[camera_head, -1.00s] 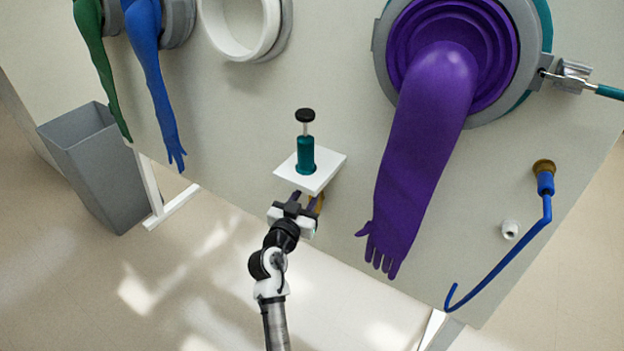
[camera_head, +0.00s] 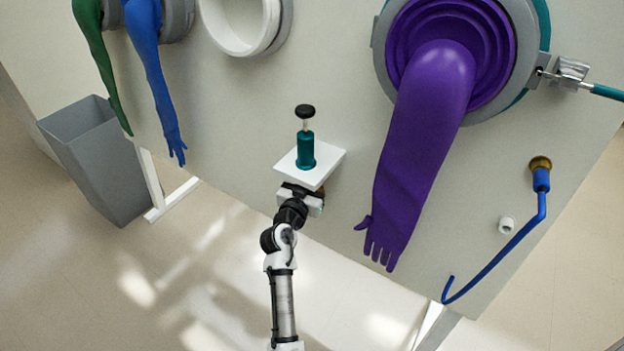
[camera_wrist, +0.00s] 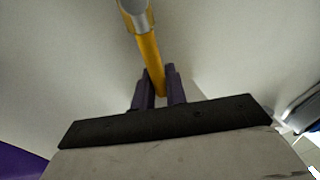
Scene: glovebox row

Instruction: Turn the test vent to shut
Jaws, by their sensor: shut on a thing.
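The vent's yellow handle (camera_wrist: 148,48) shows in the wrist view, running from a grey metal stem (camera_wrist: 136,14) at the top down between my fingers. My gripper (camera_wrist: 159,84) has its two dark purple fingers on either side of the handle's lower end, shut on it. In the head view my gripper (camera_head: 303,198) is just under the white shelf on the panel. There the shelf and the gripper hide nearly all of the handle and the fingertips. I cannot read the handle's angle for sure.
The white shelf (camera_head: 332,158) carries a teal pump-like cylinder (camera_head: 305,150) with a black knob, close above my gripper. A purple glove (camera_head: 415,160) hangs to the right. A blue bent rod (camera_head: 500,258) is farther right. A grey bin (camera_head: 100,165) stands left. Floor below is clear.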

